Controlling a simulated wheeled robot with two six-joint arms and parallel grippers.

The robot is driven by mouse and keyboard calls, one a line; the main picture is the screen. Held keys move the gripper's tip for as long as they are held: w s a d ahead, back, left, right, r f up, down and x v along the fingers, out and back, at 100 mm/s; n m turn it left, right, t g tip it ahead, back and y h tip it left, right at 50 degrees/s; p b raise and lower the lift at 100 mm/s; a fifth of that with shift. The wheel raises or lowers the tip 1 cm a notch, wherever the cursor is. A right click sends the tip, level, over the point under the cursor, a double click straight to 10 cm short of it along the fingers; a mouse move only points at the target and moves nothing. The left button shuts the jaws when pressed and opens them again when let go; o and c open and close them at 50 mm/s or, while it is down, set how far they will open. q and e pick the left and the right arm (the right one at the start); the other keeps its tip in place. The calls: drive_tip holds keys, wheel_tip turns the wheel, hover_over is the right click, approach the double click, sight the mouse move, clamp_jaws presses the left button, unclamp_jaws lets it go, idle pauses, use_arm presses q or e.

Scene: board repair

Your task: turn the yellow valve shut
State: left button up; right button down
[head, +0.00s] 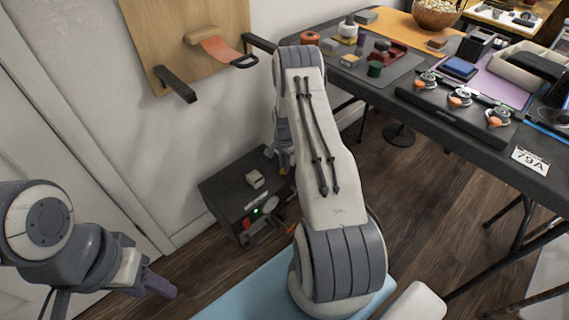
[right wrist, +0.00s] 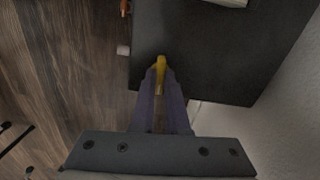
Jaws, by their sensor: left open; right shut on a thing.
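The yellow valve (right wrist: 160,62) shows in the right wrist view as a small yellow piece at the edge of a dark box. My right gripper (right wrist: 159,78) is shut on it, with both purple-grey fingertips close together on the yellow part. In the head view a bit of the valve (head: 284,171) shows just below my right gripper (head: 285,158), and my right arm hides part of it. How far the valve is turned cannot be told. My left gripper (head: 152,284) is open and empty at the lower left, far from the valve.
The black box (head: 222,187) stands on the floor by the wall, with a pale block on top and a green light and red part on its front. A cluttered black table (head: 407,95) stands at the right. A wooden wall board (head: 170,30) is above.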

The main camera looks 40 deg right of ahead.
drive_tip(key=shift+m, duration=0.6)
drive_tip(key=c, duration=0.9)
unclamp_jaws()
wheel_tip(320, 180, up, 10)
drive_tip(key=p, duration=0.3)
drive_tip(key=shift+r, duration=0.25)
drive_tip(key=shift+s, duration=0.1)
